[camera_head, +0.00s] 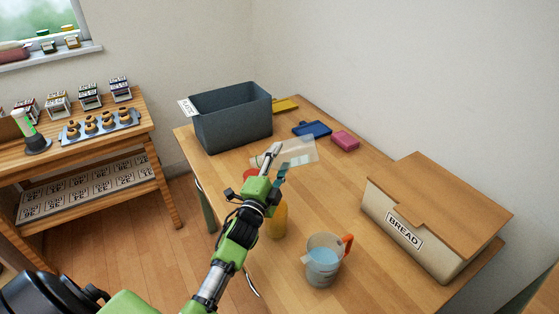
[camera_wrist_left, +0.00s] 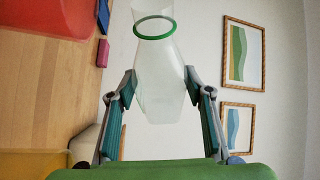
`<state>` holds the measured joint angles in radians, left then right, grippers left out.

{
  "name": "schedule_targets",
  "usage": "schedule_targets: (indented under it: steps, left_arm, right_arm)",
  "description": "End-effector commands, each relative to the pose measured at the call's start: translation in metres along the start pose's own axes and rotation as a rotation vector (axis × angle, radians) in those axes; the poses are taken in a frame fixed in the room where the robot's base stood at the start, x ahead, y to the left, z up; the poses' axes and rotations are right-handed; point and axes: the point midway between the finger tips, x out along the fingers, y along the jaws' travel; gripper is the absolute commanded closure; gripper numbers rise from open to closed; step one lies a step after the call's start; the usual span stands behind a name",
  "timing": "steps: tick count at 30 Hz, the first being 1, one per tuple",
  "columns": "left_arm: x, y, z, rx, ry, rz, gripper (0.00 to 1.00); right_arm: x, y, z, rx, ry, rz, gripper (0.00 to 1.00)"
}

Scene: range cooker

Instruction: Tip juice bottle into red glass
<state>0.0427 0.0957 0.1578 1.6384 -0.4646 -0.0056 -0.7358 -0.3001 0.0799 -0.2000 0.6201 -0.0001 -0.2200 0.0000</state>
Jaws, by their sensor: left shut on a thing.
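My left gripper (camera_head: 275,164) is shut on a clear bottle (camera_head: 299,151), holding it above the table. The bottle lies on its side, its neck towards the left. In the left wrist view the bottle (camera_wrist_left: 158,85) sits between both fingers (camera_wrist_left: 158,88), with a green ring at its neck; I cannot make out juice in it. The red glass (camera_head: 250,173) is mostly hidden behind my gripper. It also shows at the upper left of the left wrist view (camera_wrist_left: 50,16), on the table side of the bottle's neck. I cannot tell whether anything is in the glass. My right gripper is out of view.
A yellow glass (camera_head: 279,221) stands close beside my left arm. A pitcher (camera_head: 322,265) with an orange handle stands nearer. A grey bin (camera_head: 233,121), blue tray (camera_head: 312,129) and pink block (camera_head: 345,141) lie farther back. The bread box (camera_head: 415,240) stands at the right.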

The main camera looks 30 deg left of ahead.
Motion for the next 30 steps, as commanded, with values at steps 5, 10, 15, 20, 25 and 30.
schedule_targets:
  steps: [5,10,15,20,25,30]
  left_arm:
    - [0.000,-0.001,0.000,-0.008,0.000,-0.004,0.77]
    - [0.000,-0.003,0.001,-0.042,0.000,-0.018,0.77]
    - [-0.001,-0.007,0.002,-0.086,0.000,-0.038,0.77]
    - [-0.001,-0.010,0.003,-0.114,0.000,-0.049,0.77]
    - [-0.001,-0.011,0.003,-0.117,0.000,-0.050,0.77]
    - [-0.001,-0.011,0.003,-0.116,0.000,-0.049,0.77]
  right_arm:
    - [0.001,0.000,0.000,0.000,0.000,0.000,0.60]
    - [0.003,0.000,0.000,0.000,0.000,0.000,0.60]
    - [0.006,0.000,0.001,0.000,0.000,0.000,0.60]
    - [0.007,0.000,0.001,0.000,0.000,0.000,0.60]
    - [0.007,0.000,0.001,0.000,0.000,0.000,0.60]
    - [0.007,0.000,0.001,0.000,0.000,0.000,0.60]
